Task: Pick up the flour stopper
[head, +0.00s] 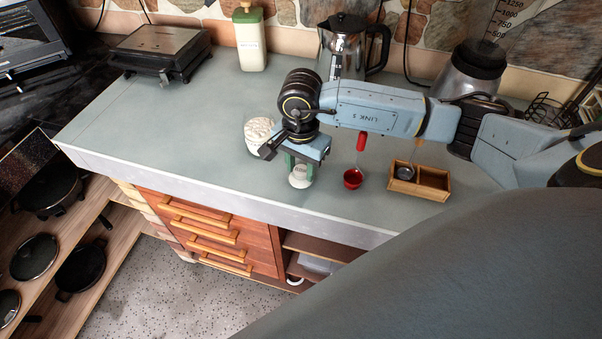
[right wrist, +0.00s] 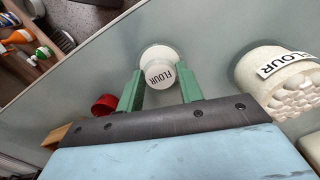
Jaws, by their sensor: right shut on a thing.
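The flour stopper (head: 299,178) is white, with a round knob and a wider disc. In the right wrist view the stopper (right wrist: 158,72) shows the word FLOUR on its knob. My right gripper (head: 301,168) points down over the counter, and its green fingers (right wrist: 160,76) are shut on the stopper from both sides. I cannot tell whether the stopper touches the counter. The flour jar (head: 257,131), pale and open with white lumpy contents, stands behind and left of the gripper. It also shows in the right wrist view (right wrist: 268,88). My left gripper is out of view.
A red bowl (head: 352,180) and a two-part wooden box (head: 434,191) with a dark cup stand to the right. A kettle (head: 345,60), a green-capped container (head: 251,50) and a grill (head: 157,50) are at the back. The counter's left part is clear.

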